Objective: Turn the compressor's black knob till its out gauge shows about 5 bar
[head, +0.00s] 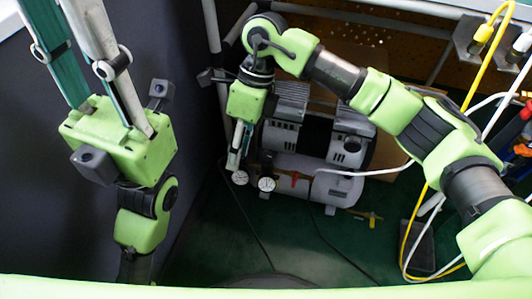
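The compressor (300,168) stands on the dark green floor at the back, with a grey motor on top of a white tank. Two small round white gauges show at its left end, a left gauge (240,177) and a right gauge (267,184). Their needles are too small to read. My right gripper (238,160) points down right by the left gauge, its fingers close together; I cannot tell whether they hold something. The black knob is not seen, probably hidden by that gripper. My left gripper (62,20) points up at the far left, fingers apart, tips cut off by the frame.
A red lever (294,180) sits on the tank front, near a white hose (365,172). A yellow hose (408,235) and cables hang at the right. A dark wall (200,100) stands close on the left. The floor in front is mostly clear.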

